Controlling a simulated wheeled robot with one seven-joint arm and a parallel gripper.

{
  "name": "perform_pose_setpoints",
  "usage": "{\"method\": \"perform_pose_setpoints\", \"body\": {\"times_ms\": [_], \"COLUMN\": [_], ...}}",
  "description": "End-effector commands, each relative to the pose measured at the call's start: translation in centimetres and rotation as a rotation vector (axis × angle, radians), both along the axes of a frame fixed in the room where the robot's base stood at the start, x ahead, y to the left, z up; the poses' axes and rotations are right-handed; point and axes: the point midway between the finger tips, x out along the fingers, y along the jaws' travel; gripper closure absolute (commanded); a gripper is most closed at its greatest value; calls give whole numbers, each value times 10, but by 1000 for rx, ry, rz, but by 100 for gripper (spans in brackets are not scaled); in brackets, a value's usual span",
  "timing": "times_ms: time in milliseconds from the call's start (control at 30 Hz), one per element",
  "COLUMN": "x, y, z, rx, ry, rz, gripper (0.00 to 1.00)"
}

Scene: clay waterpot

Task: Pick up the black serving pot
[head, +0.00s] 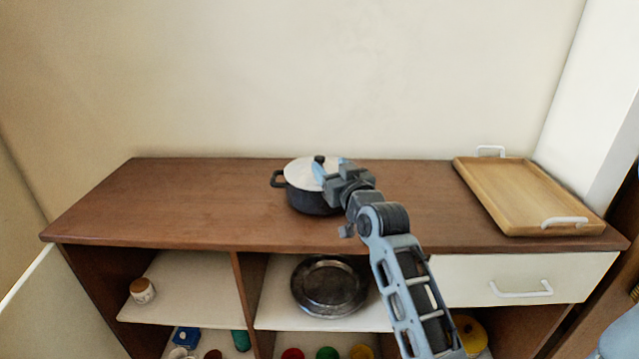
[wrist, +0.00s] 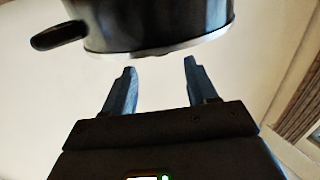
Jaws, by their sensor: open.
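The black serving pot (head: 312,203) stands on the brown cabinet top, with a white lid and a dark knob. Its left side handle shows; its right side is hidden behind my arm. My gripper (head: 335,170) is at the pot's upper right, with its bluish fingers near the lid. In the wrist view the pot (wrist: 160,20) fills the top edge, with one dark handle at the left. My gripper's fingers (wrist: 160,68) are open and apart, pointing at the pot, with nothing between them. I cannot tell whether the fingertips touch it.
A wooden tray (head: 520,195) with white handles lies at the right of the cabinet top (head: 180,205). The top's left part is clear. Below are a metal plate (head: 328,287), a small jar (head: 142,290) and a white drawer (head: 470,280). A wall stands behind.

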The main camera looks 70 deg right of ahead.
Motion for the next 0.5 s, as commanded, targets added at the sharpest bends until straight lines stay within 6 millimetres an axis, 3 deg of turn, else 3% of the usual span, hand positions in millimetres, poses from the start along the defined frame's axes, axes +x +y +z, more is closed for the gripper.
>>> {"method": "perform_pose_setpoints", "body": {"times_ms": [233,500], "x": [27,33], "y": [-23,-30], "z": [-3,-4], "rx": [0,1], "ry": [0,1], "rz": [0,0], "gripper": [43,43]}}
